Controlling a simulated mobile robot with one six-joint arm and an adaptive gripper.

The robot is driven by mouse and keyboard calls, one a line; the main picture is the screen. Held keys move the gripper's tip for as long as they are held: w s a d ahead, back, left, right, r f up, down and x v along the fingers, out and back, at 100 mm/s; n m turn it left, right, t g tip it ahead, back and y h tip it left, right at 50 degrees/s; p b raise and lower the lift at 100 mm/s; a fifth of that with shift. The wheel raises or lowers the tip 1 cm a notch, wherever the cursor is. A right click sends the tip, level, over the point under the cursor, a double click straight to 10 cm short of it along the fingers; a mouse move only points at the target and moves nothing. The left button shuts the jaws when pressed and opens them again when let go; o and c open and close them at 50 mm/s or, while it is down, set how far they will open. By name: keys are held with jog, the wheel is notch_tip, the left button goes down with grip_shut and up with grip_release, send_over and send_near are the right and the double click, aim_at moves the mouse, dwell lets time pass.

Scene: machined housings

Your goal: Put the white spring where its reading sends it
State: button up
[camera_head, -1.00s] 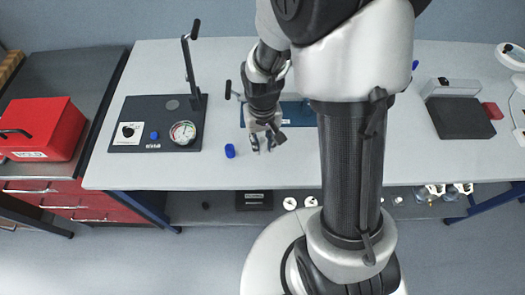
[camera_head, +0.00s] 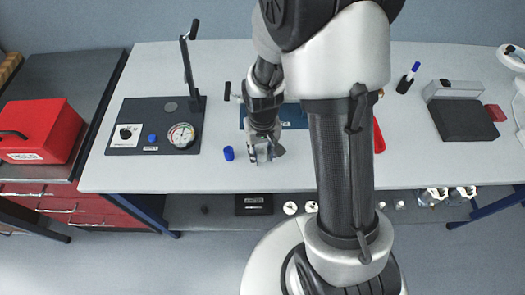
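My gripper (camera_head: 263,156) points down over the front middle of the table. Its fingers look spread, with pale tabletop showing between them. I cannot make out a white spring; a small white part against the white table is hard to tell. A spring tester (camera_head: 135,112) with a dark base, an upright lever post (camera_head: 189,72) and a round dial gauge (camera_head: 181,135) stands left of my gripper. The dial's reading is too small to make out. A small blue cylindrical part (camera_head: 228,153) stands on the table just left of my gripper.
A red box (camera_head: 45,128) sits on the left cabinet. A blue fixture (camera_head: 293,116) lies partly behind my arm. A red item (camera_head: 378,137), a marker (camera_head: 408,78) and a dark scale-like plate (camera_head: 464,120) lie to the right. The white tabletop (camera_head: 420,170) is clear at front right.

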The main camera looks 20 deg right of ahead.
jog(key=shift+o, duration=0.4)
jog(key=shift+r, duration=0.1)
jog(key=s+r+t+p, duration=0.1)
jog(key=s+r+p, duration=0.2)
jog(key=r, duration=0.9)
jog(key=s+r+t+p, duration=0.1)
jog(key=s+r+p, duration=0.15)
jog(key=r, duration=1.05)
jog(key=s+r+t, duration=0.2)
jog(key=s+r, duration=0.4)
jog(key=s, duration=0.3)
jog(key=shift+s+n+t, duration=0.3)
jog(key=shift+n, duration=0.1)
